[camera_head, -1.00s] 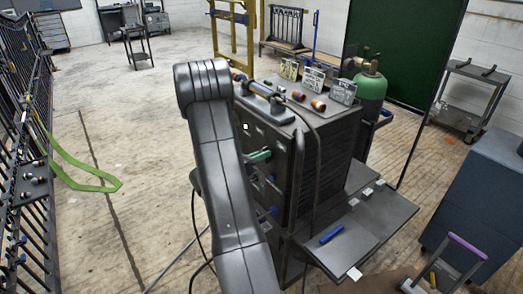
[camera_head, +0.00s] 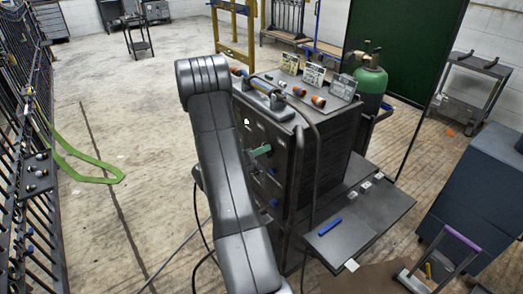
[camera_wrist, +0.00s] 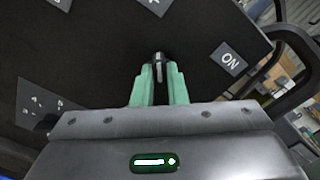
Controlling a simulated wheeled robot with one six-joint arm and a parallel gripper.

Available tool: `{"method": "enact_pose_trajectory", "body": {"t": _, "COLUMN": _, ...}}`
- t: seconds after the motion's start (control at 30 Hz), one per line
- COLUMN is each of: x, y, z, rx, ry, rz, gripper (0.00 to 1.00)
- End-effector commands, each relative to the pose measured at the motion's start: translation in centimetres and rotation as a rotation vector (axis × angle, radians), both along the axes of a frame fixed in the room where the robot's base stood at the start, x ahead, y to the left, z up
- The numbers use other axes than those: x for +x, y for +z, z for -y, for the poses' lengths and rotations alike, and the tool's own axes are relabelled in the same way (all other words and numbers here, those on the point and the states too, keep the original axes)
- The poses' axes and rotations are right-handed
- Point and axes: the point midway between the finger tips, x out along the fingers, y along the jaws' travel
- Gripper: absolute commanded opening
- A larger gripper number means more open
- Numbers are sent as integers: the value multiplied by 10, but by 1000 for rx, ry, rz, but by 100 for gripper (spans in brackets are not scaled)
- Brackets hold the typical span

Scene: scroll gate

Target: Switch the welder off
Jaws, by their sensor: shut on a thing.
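The welder (camera_head: 330,165) is a dark box-shaped machine at the centre of the head view, partly hidden by my arm. In the wrist view its dark front panel (camera_wrist: 95,60) fills most of the picture. My gripper (camera_wrist: 158,76) has green fingers closed on a small dark switch knob (camera_wrist: 159,57) with a pale line on it. An "ON" label (camera_wrist: 230,59) is to the right of the knob. Other pale labels are cut off at the top edge. In the head view my gripper (camera_head: 261,150) shows as a green bit at the welder's front, and the knob is hidden there.
A green gas cylinder (camera_head: 371,80) stands behind the welder. A side shelf (camera_head: 350,240) holds a blue stick (camera_head: 330,227). The floor between is open.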

Motion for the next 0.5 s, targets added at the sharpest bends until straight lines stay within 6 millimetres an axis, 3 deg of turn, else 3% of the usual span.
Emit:
{"method": "enact_pose_trajectory", "body": {"t": 0.13, "x": 0, "y": -1, "z": 0, "rx": -1, "ry": 2, "rz": -3, "gripper": 0}}
{"method": "enact_pose_trajectory", "body": {"t": 0.17, "x": 0, "y": -1, "z": 0, "rx": -1, "ry": 2, "rz": -3, "gripper": 16}}
{"method": "enact_pose_trajectory", "body": {"t": 0.27, "x": 0, "y": -1, "z": 0, "rx": -1, "ry": 1, "rz": -2, "gripper": 34}}
{"method": "enact_pose_trajectory", "body": {"t": 0.5, "x": 0, "y": 0, "z": 0, "rx": 1, "ry": 1, "rz": 0, "gripper": 34}}
